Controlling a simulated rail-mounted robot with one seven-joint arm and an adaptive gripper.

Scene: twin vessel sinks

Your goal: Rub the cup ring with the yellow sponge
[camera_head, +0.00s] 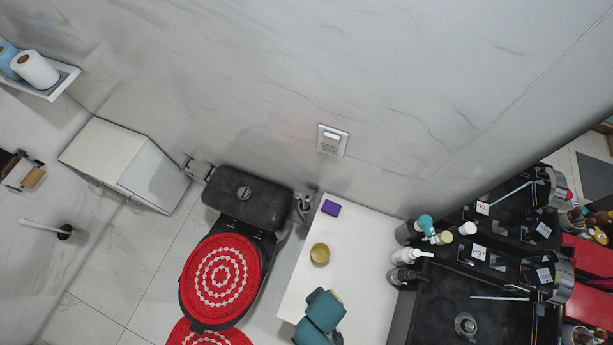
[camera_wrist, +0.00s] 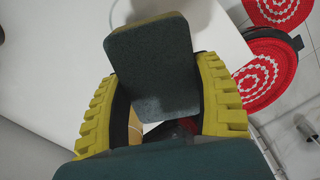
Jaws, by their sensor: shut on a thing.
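My gripper (camera_wrist: 156,78) has yellow ribbed fingers and is shut on a sponge (camera_wrist: 152,58) in the wrist view. The sponge shows a dark grey-green face, with a thin yellowish strip along its far edge. In the head view my teal wrist (camera_head: 324,312) hangs over the front of the white counter (camera_head: 290,298); the fingers and sponge cannot be made out there. A round gold-yellow cup (camera_head: 320,253) stands on the counter, just beyond my wrist.
Several bottles (camera_head: 404,257) stand to the right, beside the black sink area (camera_head: 450,300). A toilet with a red cover (camera_head: 222,280) stands left of the counter. The counter is bare around the cup.

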